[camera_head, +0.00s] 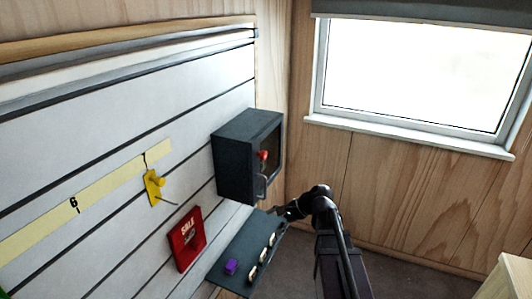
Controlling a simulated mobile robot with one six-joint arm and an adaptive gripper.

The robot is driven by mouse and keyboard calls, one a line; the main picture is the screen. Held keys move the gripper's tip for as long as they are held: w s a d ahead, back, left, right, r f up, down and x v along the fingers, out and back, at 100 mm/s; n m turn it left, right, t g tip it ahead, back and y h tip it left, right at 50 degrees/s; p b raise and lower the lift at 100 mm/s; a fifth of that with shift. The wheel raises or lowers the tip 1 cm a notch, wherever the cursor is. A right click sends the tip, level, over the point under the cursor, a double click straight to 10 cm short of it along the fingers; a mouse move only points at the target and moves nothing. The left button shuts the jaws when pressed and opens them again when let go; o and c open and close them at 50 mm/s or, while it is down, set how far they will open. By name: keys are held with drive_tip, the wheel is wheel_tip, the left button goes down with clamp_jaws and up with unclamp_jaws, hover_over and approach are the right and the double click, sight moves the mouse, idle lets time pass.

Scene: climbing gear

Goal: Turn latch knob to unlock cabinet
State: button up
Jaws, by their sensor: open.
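A dark grey cabinet (234,157) is mounted on the slatted wall, its front facing right and its door looking closed. A small red knob (263,155) sits on its front, and a grey handle (260,187) is below the knob. My gripper (280,212) is below and to the right of the cabinet, near the far end of the shelf, apart from the knob. It is open and looks empty. Its fingers are small and dark here, so their detail is hard to see.
A dark shelf (246,250) below the cabinet holds a purple object (231,267) and several small pale items (262,255). A red SALE sign (187,239) and a yellow hook piece (154,186) are on the wall. A wooden box (510,280) stands at lower right.

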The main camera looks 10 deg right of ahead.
drive_tip(key=w+d+r+m+t+y+p, duration=0.1)
drive_tip(key=w+d+r+m+t+y, duration=0.2)
drive_tip(key=w+d+r+m, duration=0.4)
drive_tip(key=m+t+y+p, duration=0.2)
drive_tip(key=m+t+y, duration=0.1)
drive_tip(key=m+t, duration=0.15)
approach(266, 156)
drive_tip(key=v, duration=0.4)
drive_tip(key=shift+a+r+m, duration=0.1)
drive_tip(key=shift+r+m, duration=0.35)
drive_tip(key=shift+w+a, duration=0.15)
drive_tip(key=shift+f+x, duration=0.15)
drive_tip(key=shift+x, duration=3.25)
drive_tip(key=shift+f+x, duration=0.15)
drive_tip(key=shift+x, duration=3.25)
drive_tip(key=c, duration=1.2)
